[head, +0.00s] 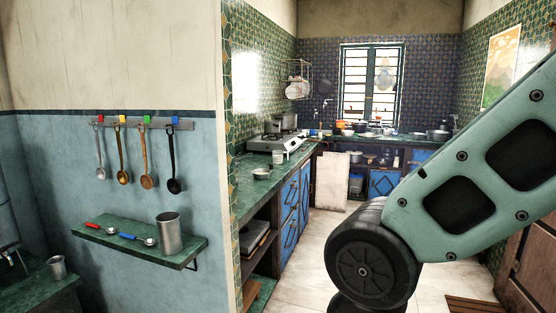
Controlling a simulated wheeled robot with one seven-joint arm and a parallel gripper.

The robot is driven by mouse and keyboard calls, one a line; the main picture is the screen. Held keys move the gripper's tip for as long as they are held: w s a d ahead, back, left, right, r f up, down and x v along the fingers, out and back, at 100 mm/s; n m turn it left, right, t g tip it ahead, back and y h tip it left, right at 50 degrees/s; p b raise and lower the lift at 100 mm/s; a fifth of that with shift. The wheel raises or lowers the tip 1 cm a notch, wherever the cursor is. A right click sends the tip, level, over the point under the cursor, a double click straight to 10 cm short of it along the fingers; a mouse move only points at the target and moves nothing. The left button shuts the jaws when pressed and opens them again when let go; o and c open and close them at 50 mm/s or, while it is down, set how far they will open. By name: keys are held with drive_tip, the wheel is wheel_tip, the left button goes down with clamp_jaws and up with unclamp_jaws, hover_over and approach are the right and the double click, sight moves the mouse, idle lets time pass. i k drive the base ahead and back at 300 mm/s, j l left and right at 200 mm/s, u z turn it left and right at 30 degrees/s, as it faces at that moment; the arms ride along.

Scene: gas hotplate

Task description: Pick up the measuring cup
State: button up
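No single thing is clearly marked as the measuring cup. A tall metal cup (170,235) stands upright at the right part of the small green wall shelf (192,251). Beside it lie a small scoop with a red handle (94,224) and a small scoop with a blue handle (130,237), each with a metal bowl. A smaller metal cup (57,267) stands on the green surface at the lower left. A small white cup (278,157) stands on the counter near the stove. My gripper is out of view; only my arm link shows at right.
Several ladles hang from a rail (145,124) above the shelf. A wall edge (226,200) separates the shelf from the kitchen. A green counter (255,189) holds a gas hotplate (282,140). A pale floor (318,226) is open between the counter and my arm.

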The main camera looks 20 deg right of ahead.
sight(277, 155)
drive_tip(key=i+l+z, duration=0.1)
drive_tip(key=i+l, duration=0.2)
drive_tip(key=i, duration=0.35)
drive_tip(key=i+l, duration=0.25)
drive_tip(key=i, duration=0.35)
drive_tip(key=i+l+z, duration=0.15)
drive_tip(key=i+l, duration=0.15)
drive_tip(key=i, duration=0.35)
drive_tip(key=i+l, duration=0.15)
drive_tip(key=i, duration=0.5)
drive_tip(key=i+l+z, duration=0.15)
drive_tip(key=i, duration=1.55)
drive_tip(key=z, duration=0.05)
